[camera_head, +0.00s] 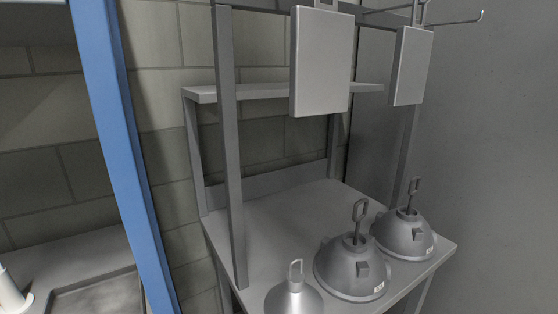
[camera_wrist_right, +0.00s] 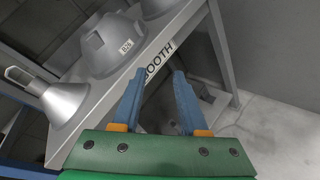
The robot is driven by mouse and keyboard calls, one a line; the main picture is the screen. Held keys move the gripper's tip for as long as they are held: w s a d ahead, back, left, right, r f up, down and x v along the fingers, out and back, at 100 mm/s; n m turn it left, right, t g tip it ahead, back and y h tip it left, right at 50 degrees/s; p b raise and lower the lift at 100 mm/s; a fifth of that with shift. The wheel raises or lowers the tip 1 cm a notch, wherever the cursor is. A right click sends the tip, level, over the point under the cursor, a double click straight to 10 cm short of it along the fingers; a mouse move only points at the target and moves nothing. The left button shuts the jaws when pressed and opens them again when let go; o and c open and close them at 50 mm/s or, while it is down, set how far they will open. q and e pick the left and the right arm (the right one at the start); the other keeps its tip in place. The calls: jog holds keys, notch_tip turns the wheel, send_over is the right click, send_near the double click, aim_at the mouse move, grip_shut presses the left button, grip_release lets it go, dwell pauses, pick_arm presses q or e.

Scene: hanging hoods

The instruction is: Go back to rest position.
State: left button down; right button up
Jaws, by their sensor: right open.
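My right gripper (camera_wrist_right: 158,98) shows in the right wrist view with its two blue fingers apart and nothing between them. It is in front of the table's edge, which carries the lettering "BOOTH". My left gripper is in neither view. Three grey hoods stand on the grey table (camera_head: 290,200): a smaller cone-shaped one (camera_head: 293,299) at the front, a larger dome (camera_head: 350,270) in the middle and another dome (camera_head: 403,236) at the right. Each has a loop or hook on top. The cone (camera_wrist_right: 66,103) and the middle dome (camera_wrist_right: 113,44) also show in the right wrist view.
Two grey panels (camera_head: 322,62) (camera_head: 411,66) hang from the frame above the table. A shelf (camera_head: 260,92) runs behind them. A blue post (camera_head: 120,150) stands at the left. The back of the table is clear. Floor (camera_wrist_right: 275,125) shows right of the table in the wrist view.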

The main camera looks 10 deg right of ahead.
jog(key=s+a+f+m+g, duration=0.1)
jog(key=s+f+m+g, duration=0.2)
jog(key=f, duration=0.5)
jog(key=s+a+f+m+g, duration=0.1)
jog(key=s+f+m+g, duration=0.15)
jog(key=f+m, duration=0.4)
jog(key=s+a+f+m+g, duration=0.1)
jog(key=s+f+m, duration=0.2)
jog(key=f, duration=0.5)
jog(key=s+a+f+m+g+y, duration=0.3)
jog(key=s+a+f+m+g, duration=0.4)
jog(key=s+a+f+m, duration=0.4)
jog(key=s+a+f, duration=0.2)
jog(key=s+a, duration=0.1)
jog(key=s, duration=0.2)
jog(key=shift+a, duration=0.2)
jog(key=shift+s+f, duration=0.1)
